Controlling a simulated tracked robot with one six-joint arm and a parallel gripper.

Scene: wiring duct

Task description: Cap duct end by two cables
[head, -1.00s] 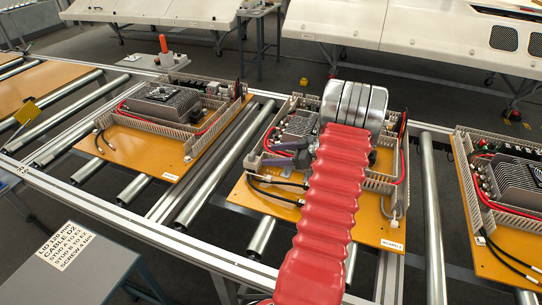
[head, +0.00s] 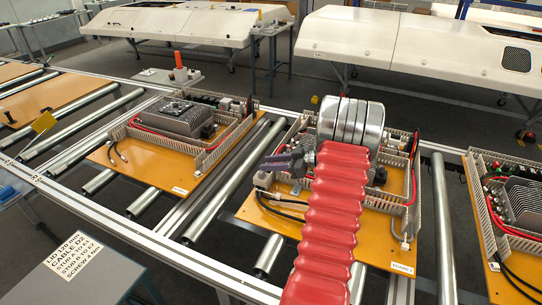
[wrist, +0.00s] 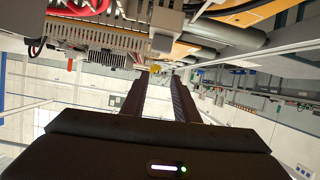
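The middle orange board (head: 247,213) carries pale slotted wiring duct (head: 400,205) around its parts. Two dark cables (head: 283,208) run out at its front left, near a pale block (head: 262,180) at the duct's end. I cannot tell whether that block is a cap. My gripper (head: 264,163) is left of my red-sleeved arm, just above and behind the pale block. In the wrist view my gripper's two dark fingers (wrist: 157,84) stand apart with nothing visible between them. A pale block (wrist: 164,32) shows above the fingers there. My arm hides much of the board's middle.
A left board (head: 122,168) and a right board (head: 480,205) lie on the same roller conveyor (head: 232,186). A grey table with a label (head: 75,255) stands at the front left. White panels (head: 370,45) stand behind. Bare rollers separate the boards.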

